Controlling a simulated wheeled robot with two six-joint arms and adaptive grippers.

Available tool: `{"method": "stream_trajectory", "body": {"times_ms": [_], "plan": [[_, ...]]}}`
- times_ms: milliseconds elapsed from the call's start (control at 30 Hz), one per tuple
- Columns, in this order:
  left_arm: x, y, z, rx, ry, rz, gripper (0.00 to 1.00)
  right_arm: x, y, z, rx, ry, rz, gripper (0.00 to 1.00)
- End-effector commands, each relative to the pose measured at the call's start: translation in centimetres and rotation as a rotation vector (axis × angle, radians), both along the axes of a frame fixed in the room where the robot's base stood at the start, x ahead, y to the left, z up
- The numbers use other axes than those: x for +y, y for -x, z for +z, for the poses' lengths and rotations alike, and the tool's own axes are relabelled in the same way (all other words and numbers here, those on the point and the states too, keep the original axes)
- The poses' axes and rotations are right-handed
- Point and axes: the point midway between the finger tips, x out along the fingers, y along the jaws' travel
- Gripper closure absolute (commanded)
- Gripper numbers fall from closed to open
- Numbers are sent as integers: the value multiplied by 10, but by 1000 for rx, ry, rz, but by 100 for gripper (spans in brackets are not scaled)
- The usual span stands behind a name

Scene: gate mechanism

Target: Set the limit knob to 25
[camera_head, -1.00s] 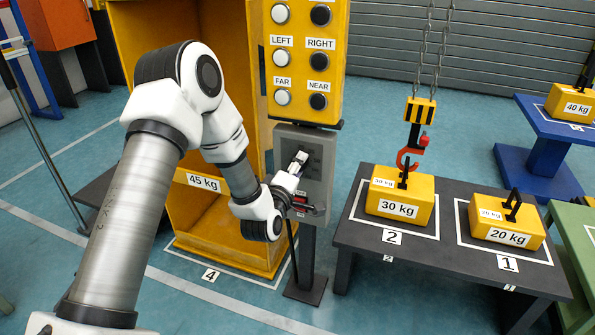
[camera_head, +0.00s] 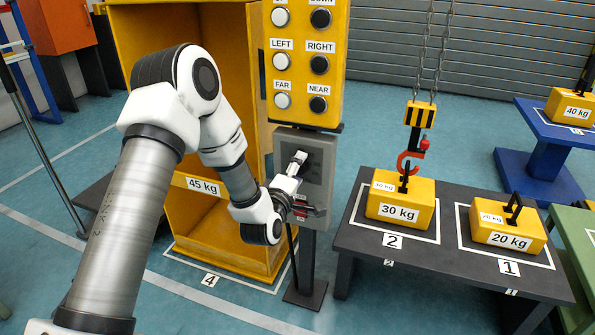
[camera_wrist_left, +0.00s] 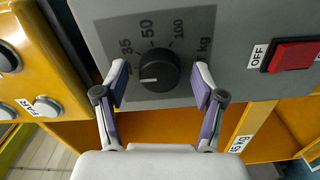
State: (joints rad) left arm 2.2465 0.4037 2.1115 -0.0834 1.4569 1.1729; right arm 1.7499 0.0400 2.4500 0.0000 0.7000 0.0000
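The limit knob (camera_wrist_left: 158,70) is black and round with a white pointer line, on a grey panel plate. In the left wrist view the line points left and slightly down. Labels 35, 50, 100 and kg show around its upper side; the scale at its left is partly hidden by a finger. My left gripper (camera_wrist_left: 160,84) is open, with one finger on each side of the knob and gaps to it. My right gripper is not in view.
A red OFF switch (camera_wrist_left: 295,55) sits right of the knob on the same box. A yellow button panel (camera_head: 301,75) stands above the box. A hook (camera_head: 410,158) hangs at the 30 kg weight (camera_head: 400,205) on the dark table (camera_head: 380,262).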

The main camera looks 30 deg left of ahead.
Motion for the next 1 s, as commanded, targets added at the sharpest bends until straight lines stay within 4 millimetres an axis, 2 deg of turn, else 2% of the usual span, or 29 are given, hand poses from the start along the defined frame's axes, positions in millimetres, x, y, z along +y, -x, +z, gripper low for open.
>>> {"method": "stream_trajectory", "body": {"times_ms": [167,267,600,700,833,1000], "plan": [[-1,2,-1,1,0,-1,31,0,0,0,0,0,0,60],[-3,13,-1,3,1,-1,31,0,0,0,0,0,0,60],[-23,93,-1,5,2,-1,31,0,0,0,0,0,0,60],[-26,109,-2,4,1,0,31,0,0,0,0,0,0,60],[-28,117,-1,2,0,0,31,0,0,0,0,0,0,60],[-28,117,0,0,0,0,31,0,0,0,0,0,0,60]]}}
